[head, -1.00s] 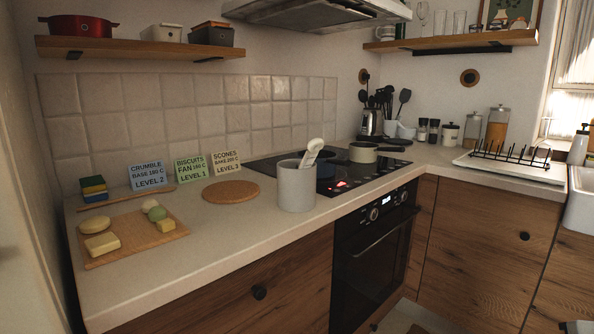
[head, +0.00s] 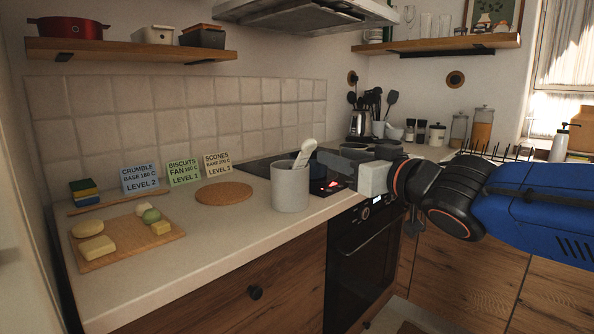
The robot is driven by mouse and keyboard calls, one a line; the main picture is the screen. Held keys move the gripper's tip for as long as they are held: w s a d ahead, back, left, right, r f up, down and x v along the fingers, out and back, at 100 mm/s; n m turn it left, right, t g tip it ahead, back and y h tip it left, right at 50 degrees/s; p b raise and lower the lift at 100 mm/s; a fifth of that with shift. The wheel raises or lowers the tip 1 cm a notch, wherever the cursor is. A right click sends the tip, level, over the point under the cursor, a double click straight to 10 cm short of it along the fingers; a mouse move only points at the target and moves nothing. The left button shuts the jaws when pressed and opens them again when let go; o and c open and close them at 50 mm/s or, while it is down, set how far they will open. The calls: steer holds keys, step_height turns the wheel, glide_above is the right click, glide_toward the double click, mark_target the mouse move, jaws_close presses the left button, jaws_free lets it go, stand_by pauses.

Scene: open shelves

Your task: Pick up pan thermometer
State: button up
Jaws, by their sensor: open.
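A white, rounded, stick-like thing (head: 305,153) stands tilted in a grey crock (head: 290,190) near the counter's front edge, its lower part hidden inside. It may be the pan thermometer, but I cannot tell for sure. My gripper (head: 332,162) reaches in from the right with its dark fingers pointing left. It appears just right of the crock in the picture, over the hob area, open and empty. The depth gap between the fingers and the white thing is hard to judge.
The black hob (head: 258,167) lies behind the crock, and my gripper covers the pan there. A round wooden board (head: 223,192), recipe cards (head: 184,173) and a cutting board (head: 125,250) with food lie left. The oven (head: 355,245) is below; the extractor hood (head: 300,14) hangs above.

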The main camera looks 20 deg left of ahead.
mark_target(299, 163)
steer(key=x, duration=1.6)
steer(key=shift+w+a, duration=0.2)
steer(key=shift+w, duration=0.05)
jaws_close()
